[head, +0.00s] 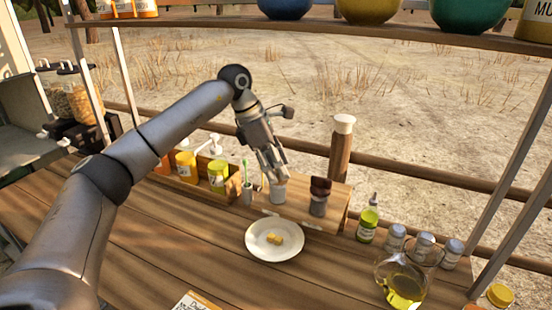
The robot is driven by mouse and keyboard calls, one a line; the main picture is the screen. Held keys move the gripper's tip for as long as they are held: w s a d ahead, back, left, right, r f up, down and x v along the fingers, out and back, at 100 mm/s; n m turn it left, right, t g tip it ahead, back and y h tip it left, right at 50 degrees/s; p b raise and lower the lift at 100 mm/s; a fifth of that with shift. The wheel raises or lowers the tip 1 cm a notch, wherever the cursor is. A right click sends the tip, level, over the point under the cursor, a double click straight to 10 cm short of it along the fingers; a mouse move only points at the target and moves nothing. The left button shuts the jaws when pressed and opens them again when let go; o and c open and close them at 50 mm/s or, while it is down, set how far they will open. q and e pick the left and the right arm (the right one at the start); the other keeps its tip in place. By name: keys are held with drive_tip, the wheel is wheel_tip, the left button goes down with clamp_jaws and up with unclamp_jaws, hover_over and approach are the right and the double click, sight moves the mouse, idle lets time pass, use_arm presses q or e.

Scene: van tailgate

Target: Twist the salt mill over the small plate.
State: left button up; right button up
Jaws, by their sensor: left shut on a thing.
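The small white plate (259,248) lies on the wooden counter with a few yellow pieces (275,239) on it. My left gripper (276,174) points down behind the plate, shut on the top of a pale grey cylinder that looks like the salt mill (278,192). The gripper hides the mill's upper part. The mill is about upright beside a low wooden block; I cannot tell whether its base touches anything. A similar mill with a dark brown top (320,196) stands just to its right. My right gripper is not in view.
Yellow-labelled bottles (187,168) stand in a wooden rack at left, with a cup (247,194) beside it. Bowls (370,10) sit on the shelf above. The counter left of the plate is clear.

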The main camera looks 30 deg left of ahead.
use_arm(q)
drive_tip(key=m, duration=0.1)
drive_tip(key=m+g+p, duration=0.1)
drive_tip(key=m+p, duration=0.1)
drive_tip(key=shift+w+r+m+h, duration=0.15)
drive_tip(key=shift+r+m+h, duration=0.1)
drive_tip(key=shift+m+h, duration=0.05)
drive_tip(key=shift+f+m+g+p, duration=0.1)
drive_tip(key=shift+m+g+p, duration=0.7)
drive_tip(key=shift+m, duration=0.9)
drive_tip(key=o, duration=1)
drive_tip(key=shift+f, duration=0.1)
